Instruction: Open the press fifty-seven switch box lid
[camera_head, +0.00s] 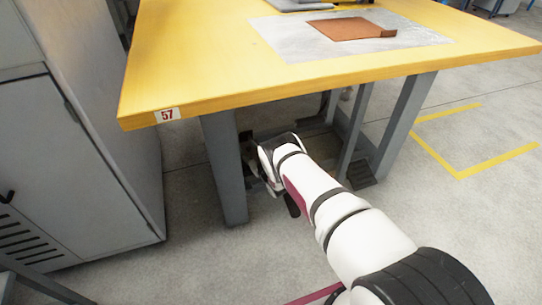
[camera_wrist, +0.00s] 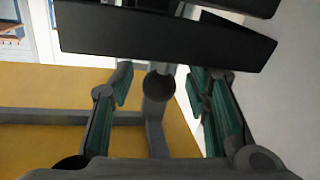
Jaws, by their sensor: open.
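My gripper reaches under the yellow table marked 57 (camera_head: 167,114) in the head view, where my own wrist hides much of it. In the wrist view my gripper (camera_wrist: 163,76) is open, with its two green-padded fingers apart and nothing held between them. A wide black panel (camera_wrist: 165,35) lies across the top of that view, just beyond the fingertips, with a dark round part (camera_wrist: 158,83) near it between the fingers. I cannot tell for sure whether the black panel is the switch box lid. No box shows clearly in the head view.
Grey table legs (camera_head: 224,170) stand close on both sides of my arm. A black foot pedal (camera_head: 361,173) lies on the floor to the right. A grey cabinet (camera_head: 75,160) stands at left. A brown sheet (camera_head: 350,28) lies on the tabletop.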

